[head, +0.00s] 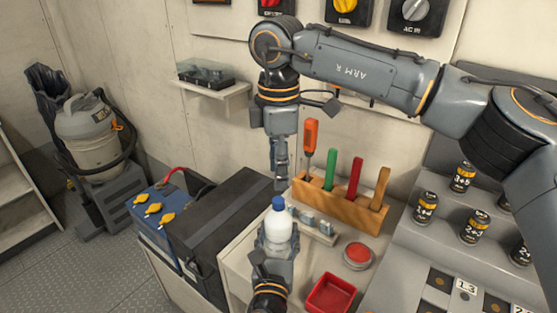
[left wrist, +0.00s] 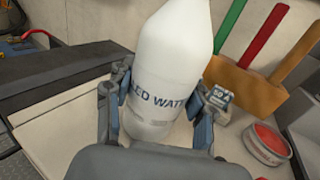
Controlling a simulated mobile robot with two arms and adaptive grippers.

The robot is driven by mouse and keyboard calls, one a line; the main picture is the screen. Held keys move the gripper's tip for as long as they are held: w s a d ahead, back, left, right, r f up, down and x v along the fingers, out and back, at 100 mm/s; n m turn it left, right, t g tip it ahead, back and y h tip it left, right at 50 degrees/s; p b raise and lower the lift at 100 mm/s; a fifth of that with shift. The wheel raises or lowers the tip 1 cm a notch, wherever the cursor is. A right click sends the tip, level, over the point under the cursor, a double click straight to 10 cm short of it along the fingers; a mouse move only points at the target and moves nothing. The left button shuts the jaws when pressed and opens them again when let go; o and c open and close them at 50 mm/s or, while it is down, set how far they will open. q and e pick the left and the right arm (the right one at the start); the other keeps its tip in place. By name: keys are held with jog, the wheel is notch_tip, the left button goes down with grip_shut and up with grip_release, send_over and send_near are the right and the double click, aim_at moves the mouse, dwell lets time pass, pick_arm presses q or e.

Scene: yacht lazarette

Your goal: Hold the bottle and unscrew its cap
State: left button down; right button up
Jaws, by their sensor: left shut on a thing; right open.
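A white bottle (head: 278,230) with a blue cap (head: 278,203) stands upright above the bench top. My left gripper (head: 276,243) is shut around its body from the front. In the left wrist view the bottle (left wrist: 165,65) shows dark lettering, and a finger of my left gripper (left wrist: 160,108) lies on each side of it; the cap is out of that picture. My right gripper (head: 280,178) points down just above the cap, open and empty. Whether its fingertips touch the cap cannot be told.
A wooden rack (head: 340,205) with several coloured-handled tools stands close to the right of the bottle. A black box (head: 215,225) and blue battery (head: 158,215) stand left.

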aim_at(279, 200)
notch_tip(279, 200, down, 7)
jog(key=shift+r, duration=0.15)
grip_shut()
dwell(0.4)
